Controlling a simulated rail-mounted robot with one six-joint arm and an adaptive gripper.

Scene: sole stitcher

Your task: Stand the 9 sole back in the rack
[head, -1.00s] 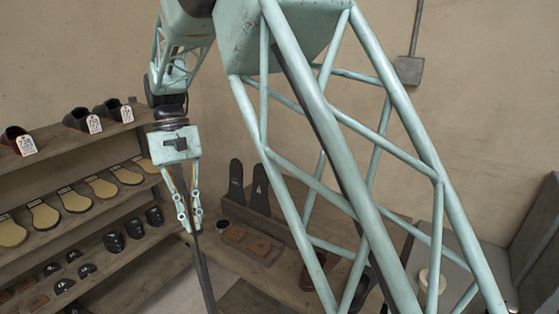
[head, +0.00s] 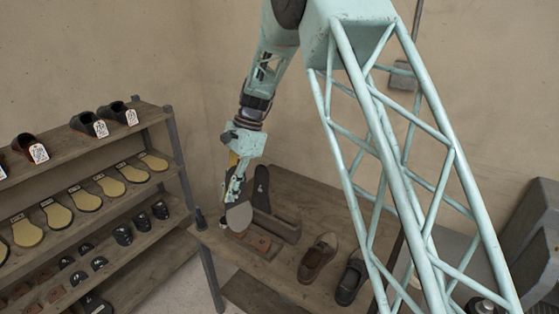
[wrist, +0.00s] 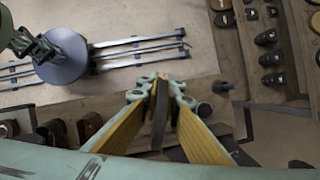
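My gripper (head: 236,190) is shut on a sole (head: 238,217), whose rounded grey end hangs below the fingers. In the wrist view my gripper (wrist: 160,100) has its yellow pads on either side of the sole (wrist: 159,120), seen nearly edge-on. No number is readable on it. The rack (head: 287,230) is a low wooden box on the table, behind and right of the held sole. One dark sole (head: 261,188) stands upright in it. My gripper and the held sole hide the rack's left part. I cannot tell whether the held sole touches anything.
Brown blocks (head: 258,243) lie on the table in front of the rack. A brown shoe (head: 318,258) and a black shoe (head: 350,278) sit to the right. A small dark object (head: 200,219) stands at the table's left edge. Shelves with shoes and insoles (head: 110,187) fill the left.

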